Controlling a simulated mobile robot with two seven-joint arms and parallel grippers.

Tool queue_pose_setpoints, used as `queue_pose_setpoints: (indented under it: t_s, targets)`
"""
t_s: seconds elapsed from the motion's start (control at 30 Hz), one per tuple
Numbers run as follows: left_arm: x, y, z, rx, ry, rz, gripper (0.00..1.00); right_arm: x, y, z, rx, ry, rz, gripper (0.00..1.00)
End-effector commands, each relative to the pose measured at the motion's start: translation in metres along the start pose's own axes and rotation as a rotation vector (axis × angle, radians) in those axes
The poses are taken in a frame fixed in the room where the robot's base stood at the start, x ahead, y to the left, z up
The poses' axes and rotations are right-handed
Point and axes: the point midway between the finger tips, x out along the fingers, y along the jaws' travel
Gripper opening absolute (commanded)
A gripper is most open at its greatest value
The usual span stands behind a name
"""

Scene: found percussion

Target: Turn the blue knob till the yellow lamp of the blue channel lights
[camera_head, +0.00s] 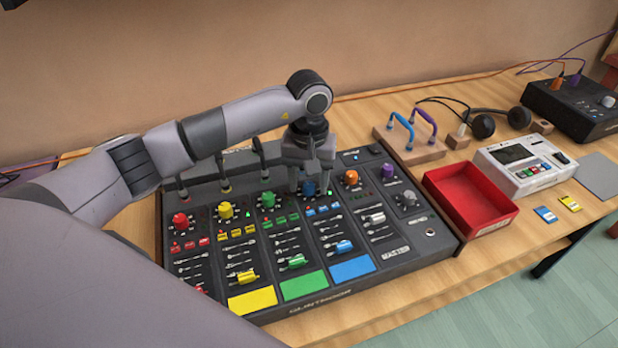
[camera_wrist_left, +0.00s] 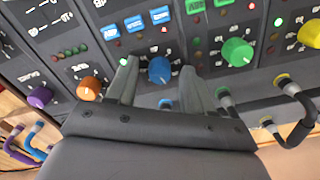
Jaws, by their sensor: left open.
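The blue knob (camera_head: 308,188) sits on the blue channel of the black mixing console (camera_head: 395,262). In the left wrist view the blue knob (camera_wrist_left: 160,71) shows a light pointer mark. My left gripper (camera_head: 308,178) is open over it. In the wrist view its fingers (camera_wrist_left: 159,78) stand on either side of the knob, with a gap visible on each side, so it does not appear gripped. Small lamps sit near the blue buttons (camera_wrist_left: 134,28); one glows reddish. I cannot make out a lit yellow lamp there. My right gripper is not in view.
The green knob (camera_head: 267,199) and orange knob (camera_head: 351,177) flank the blue one closely. Black handles (camera_head: 261,158) rise at the console's back. A red tray (camera_head: 470,198) stands right of the console, with a white device (camera_head: 525,165) beyond it.

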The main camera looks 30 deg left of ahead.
Motion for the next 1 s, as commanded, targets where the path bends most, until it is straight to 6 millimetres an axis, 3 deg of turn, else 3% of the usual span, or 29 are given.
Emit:
queue_pose_setpoints:
  t_s: [0.07,0.2,0.23,0.57,1.0]
  targets:
    - [0.000,0.000,0.000,0.000,0.000,0.000,0.52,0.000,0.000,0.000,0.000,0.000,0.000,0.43]
    - [0.000,0.000,0.000,0.000,0.000,0.001,0.06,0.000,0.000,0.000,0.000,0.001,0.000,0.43]
    - [0.000,0.000,0.000,0.000,0.000,0.001,0.00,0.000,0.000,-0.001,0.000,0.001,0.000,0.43]
    - [0.001,0.000,0.000,0.038,0.001,0.001,0.00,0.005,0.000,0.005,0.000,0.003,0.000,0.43]
    - [0.002,0.000,-0.001,0.312,0.003,0.001,0.00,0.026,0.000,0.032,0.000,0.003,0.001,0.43]
